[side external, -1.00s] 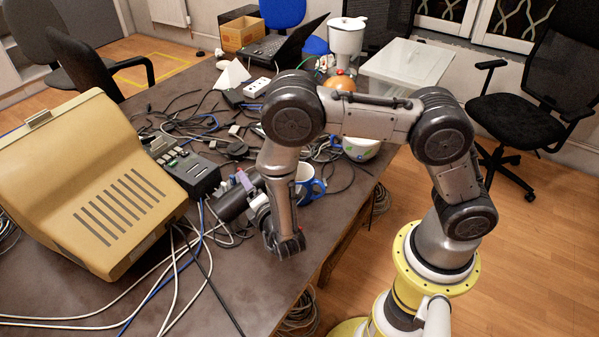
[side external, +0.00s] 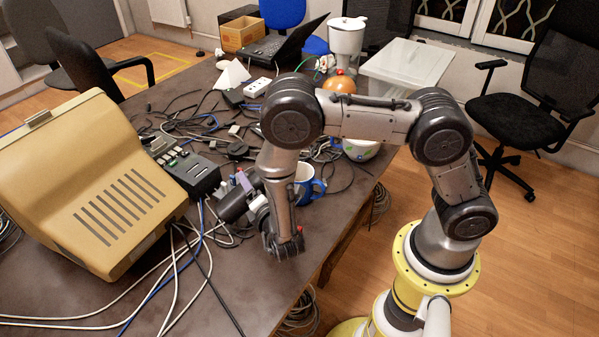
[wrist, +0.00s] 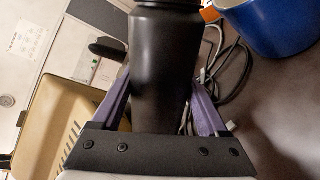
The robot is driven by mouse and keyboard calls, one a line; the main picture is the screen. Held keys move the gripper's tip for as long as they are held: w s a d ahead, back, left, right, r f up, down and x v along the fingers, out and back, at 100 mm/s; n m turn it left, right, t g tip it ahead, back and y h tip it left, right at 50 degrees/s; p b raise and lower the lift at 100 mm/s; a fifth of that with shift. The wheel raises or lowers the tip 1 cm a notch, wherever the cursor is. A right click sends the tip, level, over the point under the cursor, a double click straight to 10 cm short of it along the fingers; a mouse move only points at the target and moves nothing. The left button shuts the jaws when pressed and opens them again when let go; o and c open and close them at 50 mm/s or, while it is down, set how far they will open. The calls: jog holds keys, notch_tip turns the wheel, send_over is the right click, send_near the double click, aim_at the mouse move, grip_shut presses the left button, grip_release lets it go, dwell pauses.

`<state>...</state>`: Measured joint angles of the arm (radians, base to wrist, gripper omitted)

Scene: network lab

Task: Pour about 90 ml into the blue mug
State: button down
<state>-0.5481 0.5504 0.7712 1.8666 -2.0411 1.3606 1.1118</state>
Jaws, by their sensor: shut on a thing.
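My gripper (side external: 243,187) is shut on a dark bottle (side external: 232,205), with a purple finger on each side of it in the wrist view (wrist: 160,95). The bottle (wrist: 163,60) is matt black, with a narrower neck at the top edge of the wrist view. In the side view it looks strongly tilted, and my wrist partly covers it. The blue mug (side external: 316,187) stands on the table just right of my gripper, partly hidden by my arm. In the wrist view the mug (wrist: 268,32) is at the upper right, apart from the bottle. Its inside and any liquid cannot be made out.
A beige monitor (side external: 100,185) and a black switch box (side external: 196,178) stand left of my gripper. Cables (side external: 180,118) tangle behind. A white bowl (side external: 361,150) and an orange ball (side external: 340,85) are farther back. The table's front (side external: 225,290) is mostly clear apart from cables.

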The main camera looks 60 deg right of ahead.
jog(key=shift+s+d+f+n+h, duration=0.1)
jog(key=shift+d+f+n+h, duration=0.2)
jog(key=shift+n, duration=0.4)
jog(key=shift+s+d+r+n+h, duration=0.25)
jog(key=shift+d+r+n, duration=0.2)
jog(key=shift+n, duration=0.25)
jog(key=shift+d+r+n+h, duration=0.1)
jog(key=shift+r+n+h, duration=0.2)
jog(key=shift+n, duration=0.4)
jog(key=n, duration=0.3)
jog(key=shift+r+h, duration=0.35)
jog(key=shift+n+t+h, duration=0.4)
jog(key=shift+n+h, duration=0.1)
jog(key=shift+n, duration=1.2)
